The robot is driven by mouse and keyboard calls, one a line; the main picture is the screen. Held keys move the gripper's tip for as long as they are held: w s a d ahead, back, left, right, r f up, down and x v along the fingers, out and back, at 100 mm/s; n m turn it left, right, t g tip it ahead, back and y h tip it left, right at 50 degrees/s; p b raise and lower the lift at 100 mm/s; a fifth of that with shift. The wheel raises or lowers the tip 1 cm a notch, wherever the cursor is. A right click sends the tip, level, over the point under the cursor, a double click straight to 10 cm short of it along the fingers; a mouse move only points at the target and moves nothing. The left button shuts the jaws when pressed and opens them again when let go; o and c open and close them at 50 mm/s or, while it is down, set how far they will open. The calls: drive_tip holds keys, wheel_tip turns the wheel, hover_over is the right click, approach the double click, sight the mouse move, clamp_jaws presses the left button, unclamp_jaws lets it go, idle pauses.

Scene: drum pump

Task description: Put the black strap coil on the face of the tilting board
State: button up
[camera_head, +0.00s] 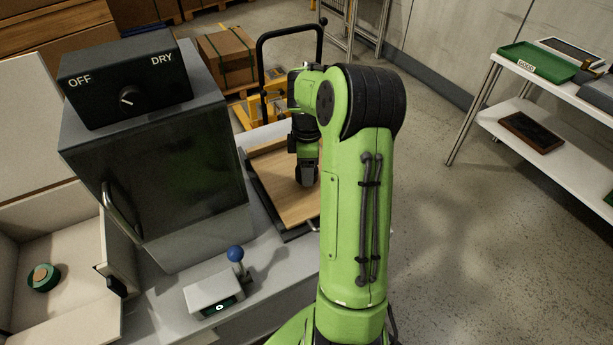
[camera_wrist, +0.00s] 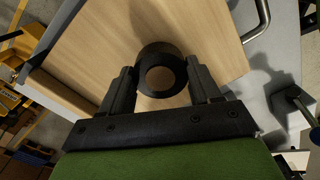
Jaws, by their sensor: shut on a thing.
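The black strap coil (camera_wrist: 161,72) is a dark ring held between the two fingers of my gripper (camera_wrist: 163,88) in the wrist view. In the head view my gripper (camera_head: 307,175) points down over the tilting board (camera_head: 275,180), a light wooden panel in a dark frame. The same board fills the middle of the wrist view (camera_wrist: 110,45). The coil is over the board's face, and a dark shadow lies beside it. I cannot tell whether the coil touches the board. In the head view the coil is hard to make out against the gripper.
A dark cabinet (camera_head: 155,165) with an OFF/DRY dial box (camera_head: 128,82) stands left of the board. A blue-knobbed lever (camera_head: 236,254) is in front. An open bin (camera_head: 70,245) holds a green roll (camera_head: 43,277). A shelf rack (camera_head: 545,125) stands at right, across open floor.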

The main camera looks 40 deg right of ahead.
wheel_tip(320, 180, down, 2)
drive_tip(key=shift+f, duration=0.2)
drive_tip(key=shift+r, duration=0.1)
drive_tip(key=o, duration=1.1)
wheel_tip(320, 180, up, 12)
drive_tip(key=p, duration=0.3)
drive_tip(key=shift+p, duration=0.4)
